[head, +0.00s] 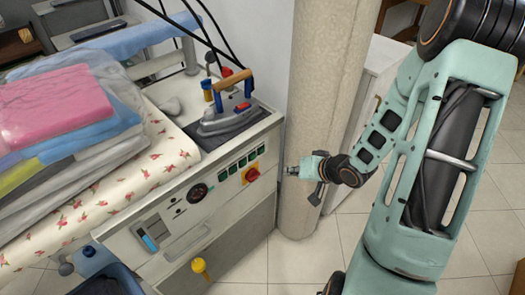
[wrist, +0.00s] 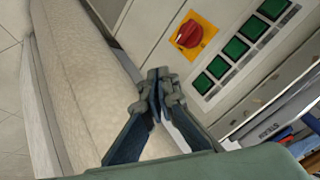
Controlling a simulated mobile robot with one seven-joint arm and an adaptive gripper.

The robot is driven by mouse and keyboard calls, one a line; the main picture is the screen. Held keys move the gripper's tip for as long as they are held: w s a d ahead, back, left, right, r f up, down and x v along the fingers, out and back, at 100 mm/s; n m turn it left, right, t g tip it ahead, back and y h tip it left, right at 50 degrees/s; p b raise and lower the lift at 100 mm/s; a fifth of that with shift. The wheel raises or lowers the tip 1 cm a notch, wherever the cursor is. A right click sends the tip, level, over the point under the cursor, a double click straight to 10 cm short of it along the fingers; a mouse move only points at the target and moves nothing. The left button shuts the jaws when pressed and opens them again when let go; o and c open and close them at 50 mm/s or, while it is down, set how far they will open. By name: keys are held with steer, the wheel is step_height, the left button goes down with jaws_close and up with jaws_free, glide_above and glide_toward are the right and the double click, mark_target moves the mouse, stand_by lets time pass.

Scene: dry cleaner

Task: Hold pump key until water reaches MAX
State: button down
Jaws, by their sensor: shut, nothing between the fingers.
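The ironing station's front panel (head: 225,190) carries a row of several green keys (head: 239,165), with a red rotary knob on a yellow plate (head: 252,174) beside them. The keys (wrist: 235,48) and red knob (wrist: 189,35) also show in the wrist view. Labels are too small to read, so I cannot tell which key is the pump key. A narrow level window (head: 151,238) at the panel's left shows blue low in it; no MAX mark is legible. My gripper (head: 292,170) is shut and empty, right of the panel and apart from the keys. Its fingertips (wrist: 160,82) point towards the panel.
A thick pale column (head: 322,110) stands close behind and right of my gripper. An iron (head: 228,108) rests on the station's top. Folded bagged clothes (head: 60,115) lie on the flowered board at left. A yellow knob (head: 199,266) sticks out low on the front.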

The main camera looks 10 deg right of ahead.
steer(key=w+a+b, duration=0.1)
steer(key=w+a, duration=0.4)
steer(key=w, duration=0.2)
steer(key=shift+w+a, duration=0.1)
steer(key=shift+a, duration=0.05)
stand_by(1.5)
steer(key=shift+w+a, duration=0.15)
steer(key=shift+w, duration=0.1)
steer(key=shift+w+a, duration=0.2)
steer(key=shift+w, duration=0.15)
stand_by(1.1)
steer(key=shift+s, duration=0.1)
steer(key=shift+s+d+p, duration=0.4)
steer(key=shift+s+d, duration=0.1)
steer(key=shift+s, duration=0.1)
steer(key=shift+s+d+p, duration=0.4)
steer(key=shift+s+d, duration=0.35)
steer(key=shift+s, duration=0.3)
steer(key=shift+s+d+p, duration=0.4)
steer(key=shift+s+d, duration=0.3)
steer(key=shift+s, duration=0.3)
